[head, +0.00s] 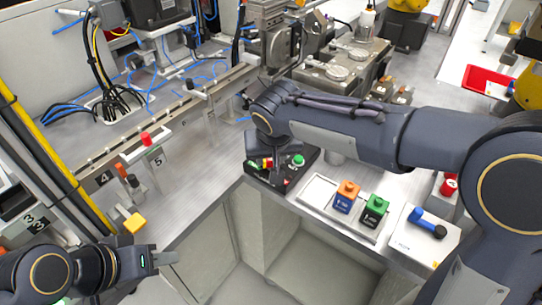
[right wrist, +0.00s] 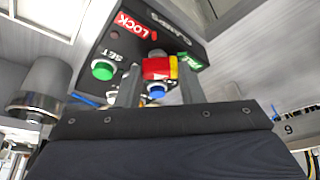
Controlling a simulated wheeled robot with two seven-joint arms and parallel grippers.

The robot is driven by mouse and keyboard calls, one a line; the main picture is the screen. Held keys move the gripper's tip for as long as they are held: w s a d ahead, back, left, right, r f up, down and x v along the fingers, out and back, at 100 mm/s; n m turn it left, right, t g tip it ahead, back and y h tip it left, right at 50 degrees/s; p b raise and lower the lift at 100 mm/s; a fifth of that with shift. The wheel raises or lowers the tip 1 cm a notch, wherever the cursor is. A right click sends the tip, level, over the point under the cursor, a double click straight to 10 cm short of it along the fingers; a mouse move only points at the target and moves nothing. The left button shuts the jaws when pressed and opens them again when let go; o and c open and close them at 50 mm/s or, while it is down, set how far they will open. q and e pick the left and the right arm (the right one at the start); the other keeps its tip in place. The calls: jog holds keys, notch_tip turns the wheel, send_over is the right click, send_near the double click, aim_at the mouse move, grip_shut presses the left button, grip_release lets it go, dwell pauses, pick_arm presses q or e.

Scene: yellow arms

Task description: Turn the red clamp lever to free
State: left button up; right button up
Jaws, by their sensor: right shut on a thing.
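The black clamp box (head: 309,166) stands on the bench near the middle of the head view, partly hidden by my right arm. In the right wrist view its face carries a red LOCK label (right wrist: 133,25), a green label (right wrist: 191,62) partly covered, and the red clamp lever (right wrist: 156,68) with a yellow part. My right gripper (right wrist: 160,74) is shut on the lever, one finger on each side; it also shows over the box in the head view (head: 266,162). The lever's yellow part is beside the green label. My left gripper (head: 168,258) is away at the lower left, empty.
A green SET button (right wrist: 103,69) and a blue button (right wrist: 155,90) are close to my right fingers. A tray (head: 318,191) with an orange-topped block (head: 345,197) and a green-topped block (head: 374,211) lies right of the box. A metal cylinder (right wrist: 44,88) stands nearby.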

jog(key=o, duration=1)
jog(key=v, duration=0.7)
jog(key=shift+s+r+p, duration=0.2)
jog(key=shift+r+p, duration=0.1)
jog(key=shift+r, duration=0.05)
